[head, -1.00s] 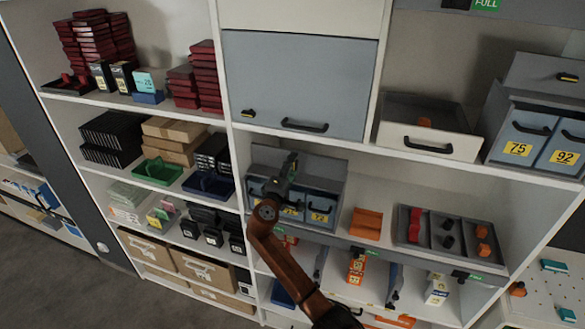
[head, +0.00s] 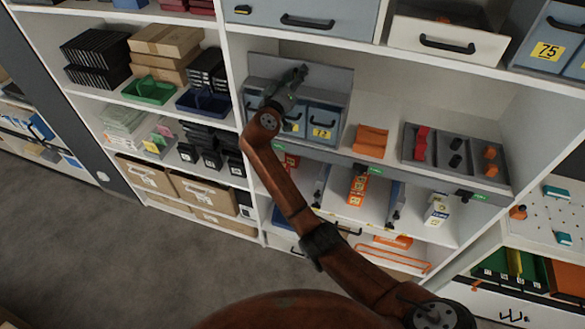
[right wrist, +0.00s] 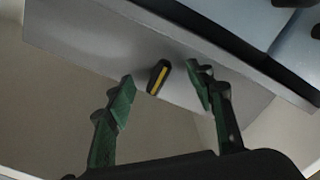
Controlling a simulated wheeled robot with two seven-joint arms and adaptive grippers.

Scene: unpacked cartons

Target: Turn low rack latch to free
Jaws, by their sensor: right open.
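The low rack (head: 335,86) is a grey unit with blue numbered drawers on a middle shelf. A grey panel rises above its drawers. The latch (right wrist: 158,77), a small black knob with a yellow stripe, sits on this panel in the right wrist view. It lies slantwise there. My right gripper (head: 297,74) is in front of the panel in the head view and hides the latch. In the right wrist view its green-padded fingers are open, one on each side of the latch, with gaps showing. My left gripper is not in view.
An orange holder (head: 371,141) and a grey tray (head: 433,170) with red, black and orange pieces stand right of the rack. A grey-blue flap door (head: 345,22) and a white drawer (head: 445,42) are above. The floor (head: 150,270) at front left is clear.

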